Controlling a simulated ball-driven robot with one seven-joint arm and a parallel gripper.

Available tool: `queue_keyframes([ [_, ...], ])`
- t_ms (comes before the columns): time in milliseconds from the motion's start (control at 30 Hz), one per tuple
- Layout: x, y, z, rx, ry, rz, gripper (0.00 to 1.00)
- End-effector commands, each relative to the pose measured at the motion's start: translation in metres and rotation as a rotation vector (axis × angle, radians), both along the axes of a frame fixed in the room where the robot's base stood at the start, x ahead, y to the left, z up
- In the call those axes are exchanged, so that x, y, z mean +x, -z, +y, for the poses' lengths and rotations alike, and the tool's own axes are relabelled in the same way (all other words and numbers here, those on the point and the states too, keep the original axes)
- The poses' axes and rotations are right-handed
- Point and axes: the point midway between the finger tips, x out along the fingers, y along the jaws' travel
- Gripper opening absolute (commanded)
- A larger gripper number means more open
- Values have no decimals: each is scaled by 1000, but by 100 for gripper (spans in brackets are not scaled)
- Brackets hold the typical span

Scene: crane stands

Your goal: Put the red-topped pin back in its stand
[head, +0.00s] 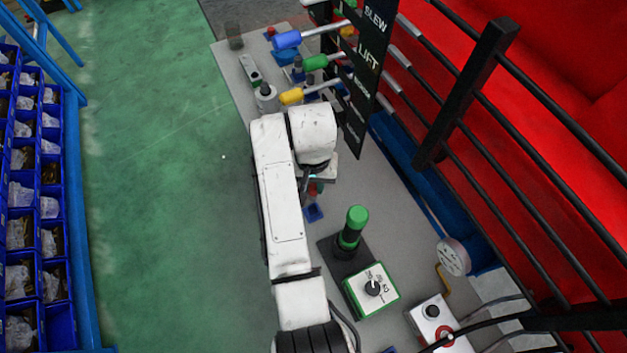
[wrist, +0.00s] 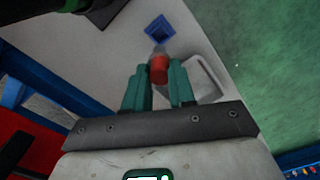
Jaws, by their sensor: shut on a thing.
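My gripper (wrist: 160,80) has teal fingers shut on the red-topped pin (wrist: 158,69) in the wrist view. The pin's red top shows between the fingertips, with a small grey part just beyond it. A small square blue stand (wrist: 160,28) lies a little beyond the pin, apart from it in the picture. In the head view the gripper (head: 316,188) is mostly hidden under my white arm, with a bit of red at its fingers. The blue stand (head: 313,212) sits on the grey bench just below it there. The pin's height above the bench is unclear.
On the grey bench, a green-topped black lever (head: 352,228) and a green-edged knob box (head: 371,289) stand near the gripper. Blue (head: 287,40), green (head: 315,62) and yellow (head: 291,96) lever handles lie farther back. A black label panel (head: 362,75) and railing border the right side.

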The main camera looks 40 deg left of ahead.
Motion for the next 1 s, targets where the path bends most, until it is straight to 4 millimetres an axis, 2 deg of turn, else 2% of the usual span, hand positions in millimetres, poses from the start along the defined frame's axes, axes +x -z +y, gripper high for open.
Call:
queue_keyframes([
  [167,0,-8,-1,0,-2,-1,0],
  [200,0,2,-1,-1,-1,-1,0],
  [700,0,46,-1,-1,-2,-1,0],
  [1000,0,54,0,1,-2,-1,0],
])
